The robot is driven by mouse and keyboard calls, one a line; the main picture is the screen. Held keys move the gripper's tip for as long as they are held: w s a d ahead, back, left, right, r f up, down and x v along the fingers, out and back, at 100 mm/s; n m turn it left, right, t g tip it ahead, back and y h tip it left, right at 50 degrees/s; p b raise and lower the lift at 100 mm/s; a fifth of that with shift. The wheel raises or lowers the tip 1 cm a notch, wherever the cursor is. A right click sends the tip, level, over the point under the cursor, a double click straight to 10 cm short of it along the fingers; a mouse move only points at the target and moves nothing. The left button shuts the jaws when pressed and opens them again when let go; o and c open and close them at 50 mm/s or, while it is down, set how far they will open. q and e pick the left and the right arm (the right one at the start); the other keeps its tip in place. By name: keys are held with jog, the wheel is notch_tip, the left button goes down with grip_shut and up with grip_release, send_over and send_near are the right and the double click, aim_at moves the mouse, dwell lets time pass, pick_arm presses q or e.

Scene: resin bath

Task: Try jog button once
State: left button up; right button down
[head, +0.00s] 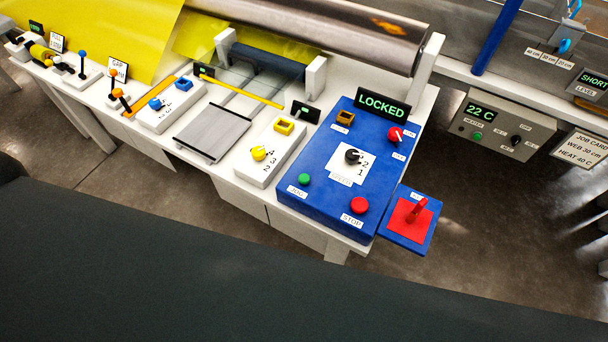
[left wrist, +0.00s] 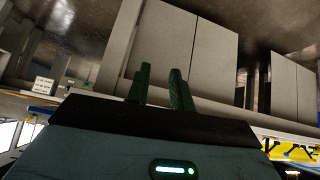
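The jog button (head: 304,179) is a small green round button at the near left of the blue control panel (head: 327,210) in the head view, with a JOG label below it. A red stop button (head: 359,204) sits to its right. The panel's display (head: 382,106) reads LOCKED in green. My left gripper (left wrist: 160,80) shows only in the left wrist view; its two dark green fingers stand apart with nothing between them. The jog button is not visible in that view. My right gripper is in neither view.
The panel also bears a black dial (head: 352,156), a red knob (head: 395,134) and a red switch (head: 416,211) on a side plate. A yellow-knob box (head: 258,153) stands to its left. A metal roller (head: 320,30) lies behind. Grey cabinets (left wrist: 205,55) face the left wrist camera.

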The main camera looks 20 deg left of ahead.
pick_arm(q)
grip_shut()
dwell(1.4)
